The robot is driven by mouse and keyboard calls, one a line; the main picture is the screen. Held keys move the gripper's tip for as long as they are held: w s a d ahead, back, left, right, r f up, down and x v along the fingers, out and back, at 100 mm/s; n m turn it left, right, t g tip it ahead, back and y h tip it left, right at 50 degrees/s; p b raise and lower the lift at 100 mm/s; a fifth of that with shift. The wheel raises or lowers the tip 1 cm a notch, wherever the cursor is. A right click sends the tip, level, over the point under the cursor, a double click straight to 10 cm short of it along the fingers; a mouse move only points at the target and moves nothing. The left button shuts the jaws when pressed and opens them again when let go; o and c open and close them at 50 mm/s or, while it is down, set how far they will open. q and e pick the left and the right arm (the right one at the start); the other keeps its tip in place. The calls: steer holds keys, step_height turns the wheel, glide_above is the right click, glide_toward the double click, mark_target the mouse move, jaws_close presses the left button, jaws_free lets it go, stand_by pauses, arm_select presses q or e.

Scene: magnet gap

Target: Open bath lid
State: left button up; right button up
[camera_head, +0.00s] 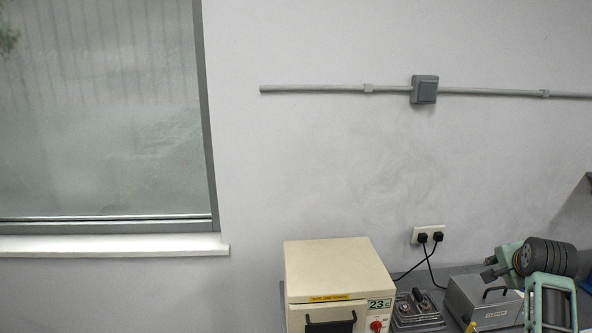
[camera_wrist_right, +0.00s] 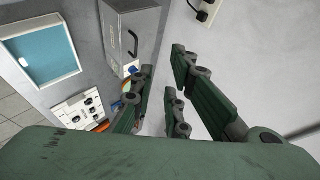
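The bath is most likely the grey metal box (camera_head: 484,303) on the bench at the lower right of the head view. A black handle stands on its lid, and the lid looks shut. The box also shows at the top of the right wrist view (camera_wrist_right: 122,25), with its handle in profile. My right gripper (camera_head: 493,268) is just above the box's right side in the head view. In the right wrist view its green fingers (camera_wrist_right: 162,88) are spread apart with nothing between them, and the box is beyond them. My left gripper is in neither view.
A beige oven (camera_head: 338,270) and a small control unit (camera_head: 417,309) stand left of the box. A wall socket (camera_head: 428,233) with two black plugs is behind. The right wrist view shows a turquoise-topped container (camera_wrist_right: 45,50) and a white knobbed panel (camera_wrist_right: 82,106).

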steer(key=s+a+f+n+g+y, duration=0.1)
steer(key=s+a+f+n+g, duration=0.2)
steer(key=s+a+f+n, duration=1.15)
steer(key=s+a+f+n+g+y, duration=0.1)
steer(key=s+a+f+n, duration=0.15)
steer(key=s+a, duration=0.45)
steer(key=s+a+f+n+g+y, duration=0.1)
steer(key=s+a+f, duration=0.2)
steer(key=s, duration=0.7)
steer(key=s+a+f+n+g+y, duration=0.1)
steer(key=s+a+f+n, duration=0.15)
steer(key=s+a, duration=0.5)
steer(key=s+d+f+g+b, duration=0.2)
steer(key=f+b, duration=0.6)
steer(key=f, duration=2.8)
arm_select(q)
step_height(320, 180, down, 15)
steer(key=b, duration=0.6)
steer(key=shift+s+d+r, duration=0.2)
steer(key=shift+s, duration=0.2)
arm_select(e)
steer(key=s+d+f, duration=0.2)
steer(key=s+f, duration=1.5)
steer(key=f, duration=0.5)
steer(key=shift+s+d, duration=0.3)
steer(key=shift+d, duration=0.1)
